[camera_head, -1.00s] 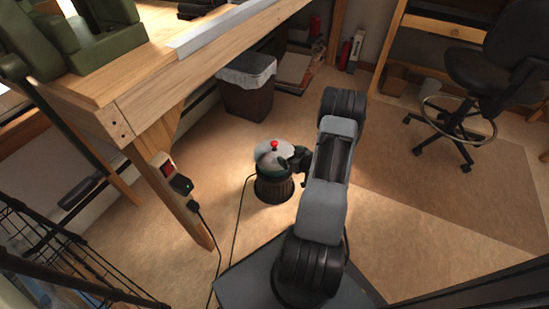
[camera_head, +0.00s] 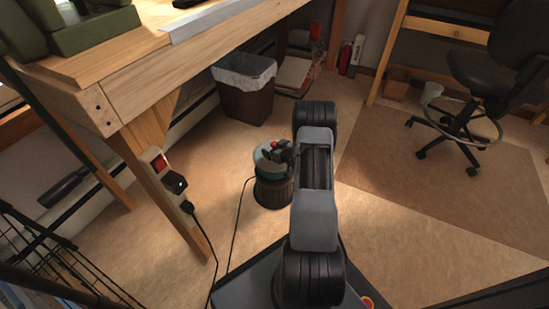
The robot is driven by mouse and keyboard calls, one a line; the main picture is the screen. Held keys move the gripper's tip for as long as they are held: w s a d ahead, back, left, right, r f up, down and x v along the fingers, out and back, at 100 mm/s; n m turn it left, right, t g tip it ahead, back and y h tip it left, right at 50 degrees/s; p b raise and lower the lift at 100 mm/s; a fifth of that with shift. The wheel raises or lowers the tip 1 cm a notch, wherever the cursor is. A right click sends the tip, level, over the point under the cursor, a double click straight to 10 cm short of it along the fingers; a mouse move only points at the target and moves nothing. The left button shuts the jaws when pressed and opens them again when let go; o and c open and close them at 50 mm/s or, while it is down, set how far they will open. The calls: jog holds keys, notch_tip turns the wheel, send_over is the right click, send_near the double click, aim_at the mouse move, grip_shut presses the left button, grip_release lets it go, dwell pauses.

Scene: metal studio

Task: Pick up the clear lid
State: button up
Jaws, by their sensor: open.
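A pot-like vessel with a teal rim (camera_head: 261,172) stands on a dark ribbed round base (camera_head: 272,193) on the floor. The pale, partly see-through lid (camera_head: 262,155) with a red knob (camera_head: 274,144) sits on top of it. My gripper (camera_head: 279,152) is open at the right side of the lid, close to the red knob. The gripper and arm hide the lid's right part. I cannot tell whether the fingers touch the knob.
A wooden workbench (camera_head: 150,60) rises at the left, its leg (camera_head: 170,205) near the vessel. A power box (camera_head: 172,178) with a cord is on the leg. A lined bin (camera_head: 246,100) stands behind. A black chair (camera_head: 480,90) is at the right, with open floor between.

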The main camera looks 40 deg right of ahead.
jog(key=shift+w+f, duration=0.1)
jog(key=shift+w, duration=0.15)
jog(key=shift+c, duration=0.2)
